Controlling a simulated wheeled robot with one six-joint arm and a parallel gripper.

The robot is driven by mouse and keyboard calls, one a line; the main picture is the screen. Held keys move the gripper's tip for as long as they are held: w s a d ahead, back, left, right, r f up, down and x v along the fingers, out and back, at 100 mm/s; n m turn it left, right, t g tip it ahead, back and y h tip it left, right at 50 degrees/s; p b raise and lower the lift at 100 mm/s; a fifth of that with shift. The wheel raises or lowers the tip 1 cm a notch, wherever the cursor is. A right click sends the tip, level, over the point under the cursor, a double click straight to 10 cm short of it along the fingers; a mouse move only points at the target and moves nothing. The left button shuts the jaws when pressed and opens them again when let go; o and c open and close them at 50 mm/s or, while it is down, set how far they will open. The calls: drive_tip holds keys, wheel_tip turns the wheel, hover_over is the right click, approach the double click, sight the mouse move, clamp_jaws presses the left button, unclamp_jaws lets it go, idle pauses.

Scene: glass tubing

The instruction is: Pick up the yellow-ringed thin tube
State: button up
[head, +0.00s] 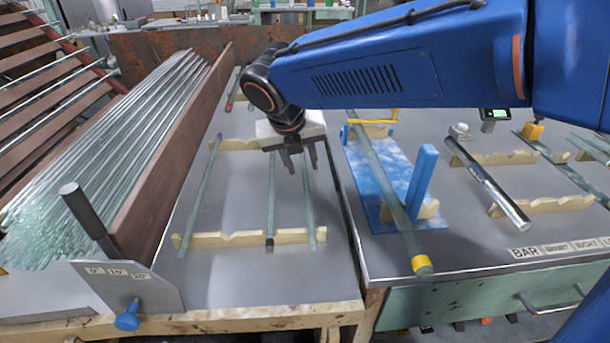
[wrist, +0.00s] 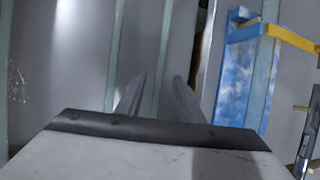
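A glass tube with a yellow ring (head: 422,264) at its near end lies on the blue cradle (head: 372,185) on the right-hand bench; it looks fairly thick. The wrist view shows a tube on the same cradle (wrist: 262,75). On the left-hand bench, a thin clear tube (head: 308,205) lies on wooden rests; no ring shows on its near end, and my gripper hides its far part. My gripper (head: 302,170) is open and empty above this tube. In the wrist view a thin tube (wrist: 164,40) runs between the fingers.
A black-ringed tube (head: 270,205) lies just left of my gripper, and a purple-ringed tube (head: 200,195) farther left. A brown wall (head: 180,140) beside the glass bundle borders the left. The cradle's blue post (head: 422,180) stands up on the right. A metal bar (head: 490,185) lies farther right.

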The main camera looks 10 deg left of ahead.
sight(305, 175)
drive_tip(key=x, duration=0.2)
drive_tip(key=shift+w+f, duration=0.1)
drive_tip(key=shift+f, duration=0.2)
clamp_jaws()
